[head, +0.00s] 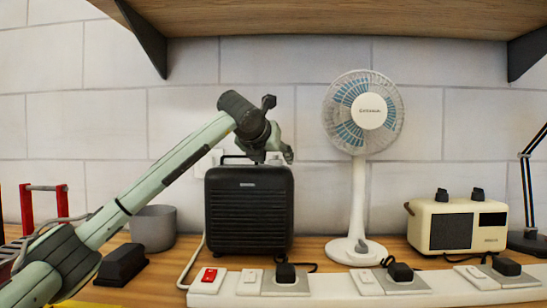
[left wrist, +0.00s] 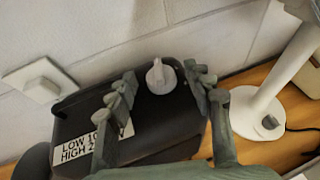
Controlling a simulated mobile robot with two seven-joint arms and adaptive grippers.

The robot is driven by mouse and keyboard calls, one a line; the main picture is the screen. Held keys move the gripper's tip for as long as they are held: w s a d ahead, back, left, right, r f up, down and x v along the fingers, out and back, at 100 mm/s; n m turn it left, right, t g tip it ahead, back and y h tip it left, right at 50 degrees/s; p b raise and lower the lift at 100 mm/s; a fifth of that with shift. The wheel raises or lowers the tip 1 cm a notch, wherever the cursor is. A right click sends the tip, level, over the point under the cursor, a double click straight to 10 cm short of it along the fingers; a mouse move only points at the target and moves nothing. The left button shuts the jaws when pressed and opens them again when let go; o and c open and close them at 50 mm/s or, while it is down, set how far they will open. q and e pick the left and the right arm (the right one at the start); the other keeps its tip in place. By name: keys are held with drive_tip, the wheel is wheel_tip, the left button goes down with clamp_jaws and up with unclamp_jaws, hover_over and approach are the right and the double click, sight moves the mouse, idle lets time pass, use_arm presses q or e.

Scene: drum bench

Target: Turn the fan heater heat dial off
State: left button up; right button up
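The black fan heater (head: 249,212) stands on the wooden bench against the wall, its ribbed front facing me. Its light grey heat dial (left wrist: 160,77) sits on the top, near the back edge, in the left wrist view. A white label (left wrist: 84,152) with LOW and HIGH on it lies left of the dial, partly hidden by a finger. My left gripper (head: 277,150) is above the heater's top. In the wrist view its two fingers are spread, one on each side of the dial, with gaps between; I cannot tell how far above it they are. My right gripper is not in view.
A white fan (head: 358,195) stands close right of the heater. A cream radio (head: 457,227) and a lamp (head: 527,243) are further right. A grey pot (head: 153,228) is at left. A power strip (head: 330,290) with a red switch runs along the front. A shelf (head: 330,18) hangs overhead.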

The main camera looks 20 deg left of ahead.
use_arm(q)
drive_tip(key=c, duration=1)
drive_tip(key=shift+d+f, duration=0.1)
drive_tip(key=shift+f, duration=0.05)
drive_tip(key=shift+c, duration=0.2)
drive_tip(key=n+y+b, duration=0.2)
drive_tip(key=shift+d+g+y, duration=0.25)
drive_tip(key=shift+g+y, duration=0.05)
drive_tip(key=shift+n+y, duration=0.4)
drive_tip(key=shift+n, duration=0.1)
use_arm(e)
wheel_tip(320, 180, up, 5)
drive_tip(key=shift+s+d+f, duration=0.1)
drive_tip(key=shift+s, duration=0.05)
use_arm(q)
drive_tip(key=o, duration=1.1)
drive_tip(key=shift+o, duration=0.2)
drive_tip(key=shift+r, duration=0.2)
